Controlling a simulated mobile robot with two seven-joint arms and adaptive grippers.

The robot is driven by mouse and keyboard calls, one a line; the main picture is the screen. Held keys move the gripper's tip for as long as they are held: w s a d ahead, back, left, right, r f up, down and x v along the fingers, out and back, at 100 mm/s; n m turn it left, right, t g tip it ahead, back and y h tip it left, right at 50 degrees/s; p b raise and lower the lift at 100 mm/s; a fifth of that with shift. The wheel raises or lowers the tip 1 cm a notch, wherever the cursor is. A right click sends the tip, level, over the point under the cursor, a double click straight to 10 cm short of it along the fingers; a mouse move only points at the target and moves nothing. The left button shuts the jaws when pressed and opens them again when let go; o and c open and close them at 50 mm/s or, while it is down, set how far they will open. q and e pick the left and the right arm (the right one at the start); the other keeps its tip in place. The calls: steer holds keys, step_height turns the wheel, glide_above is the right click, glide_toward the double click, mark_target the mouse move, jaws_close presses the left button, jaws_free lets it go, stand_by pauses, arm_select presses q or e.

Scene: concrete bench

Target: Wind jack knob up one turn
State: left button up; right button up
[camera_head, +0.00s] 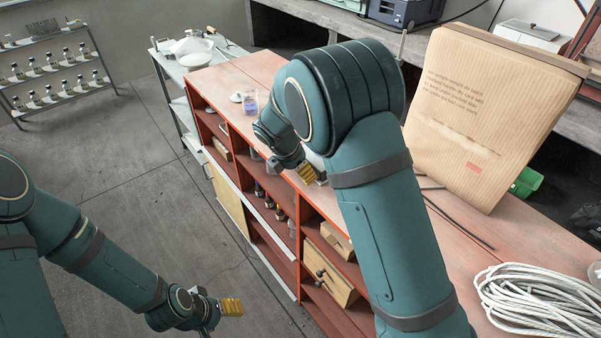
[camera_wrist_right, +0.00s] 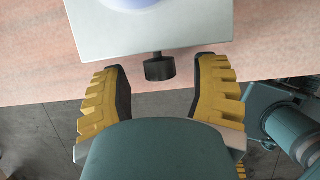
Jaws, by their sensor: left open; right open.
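In the right wrist view a black jack knob (camera_wrist_right: 159,69) sticks out from under the near edge of a pale grey plate (camera_wrist_right: 100,30). My right gripper (camera_wrist_right: 161,80) is open, with one yellow ribbed finger on each side of the knob and a gap on both sides. In the head view the right gripper (camera_head: 309,174) is at the bench's front edge, and my right arm hides the jack there. My left gripper (camera_head: 230,307) is open and empty, low over the floor in front of the shelves.
A pale blue round thing (camera_wrist_right: 138,3) stands on the plate, cut off by the frame. On the red bench are a beaker with purple contents (camera_head: 250,101), a large paper sack (camera_head: 485,110) and a coil of white rope (camera_head: 540,300).

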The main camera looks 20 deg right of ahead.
steer(key=shift+w+d+f, duration=0.1)
steer(key=shift+d+f, duration=0.05)
steer(key=shift+f, duration=0.3)
jaws_close()
steer(key=shift+t+b, duration=0.6)
steer(key=shift+b, duration=0.25)
jaws_free()
steer(key=shift+r, duration=0.1)
